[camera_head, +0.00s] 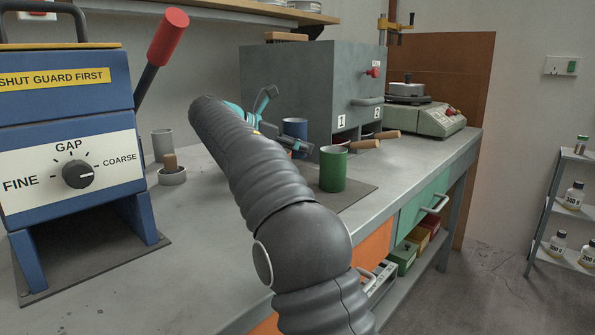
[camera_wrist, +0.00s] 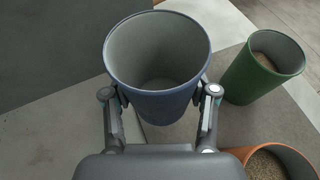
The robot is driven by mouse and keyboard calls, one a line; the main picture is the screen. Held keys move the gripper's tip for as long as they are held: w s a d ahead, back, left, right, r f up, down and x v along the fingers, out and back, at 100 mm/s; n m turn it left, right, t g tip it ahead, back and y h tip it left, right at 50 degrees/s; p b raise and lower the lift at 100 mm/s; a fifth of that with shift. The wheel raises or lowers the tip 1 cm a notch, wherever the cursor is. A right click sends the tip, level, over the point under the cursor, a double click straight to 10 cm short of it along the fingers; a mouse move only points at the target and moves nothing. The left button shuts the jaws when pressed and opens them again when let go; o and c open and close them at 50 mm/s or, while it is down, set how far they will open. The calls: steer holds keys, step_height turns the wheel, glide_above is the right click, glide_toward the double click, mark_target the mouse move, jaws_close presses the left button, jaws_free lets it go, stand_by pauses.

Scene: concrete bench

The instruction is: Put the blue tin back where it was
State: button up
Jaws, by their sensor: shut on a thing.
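The blue tin (camera_head: 295,127) is upright in front of the grey box, partly hidden by my gripper (camera_head: 298,147). In the wrist view my gripper (camera_wrist: 160,93) is shut on the blue tin (camera_wrist: 158,104), one finger on each side of its wall. Its inside looks empty. Its base is hidden, so I cannot tell whether it touches the bench. A green tin (camera_head: 333,170) stands on a dark mat (camera_head: 358,191) to its right; in the wrist view the green tin (camera_wrist: 250,80) holds grainy stuff. An orange tin (camera_wrist: 300,172) with similar contents shows at the lower right.
A grey box (camera_head: 295,75) with numbered openings and wooden handles stands behind. A green-grey device (camera_head: 430,118) is farther right. A blue machine (camera_head: 70,150) with a red lever stands left, near small grey cups (camera_head: 163,145).

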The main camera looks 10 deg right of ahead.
steer(key=shift+f+b, duration=0.85)
steer(key=shift+f, duration=1.35)
steer(key=o, duration=1.1)
steer(key=shift+f, duration=0.1)
steer(key=shift+c, duration=0.2)
steer(key=p+v, duration=0.2)
steer(key=v, duration=0.5)
steer(key=shift+s+a+r, duration=0.1)
steer(key=shift+a+r, duration=0.15)
steer(key=shift+a, duration=0.05)
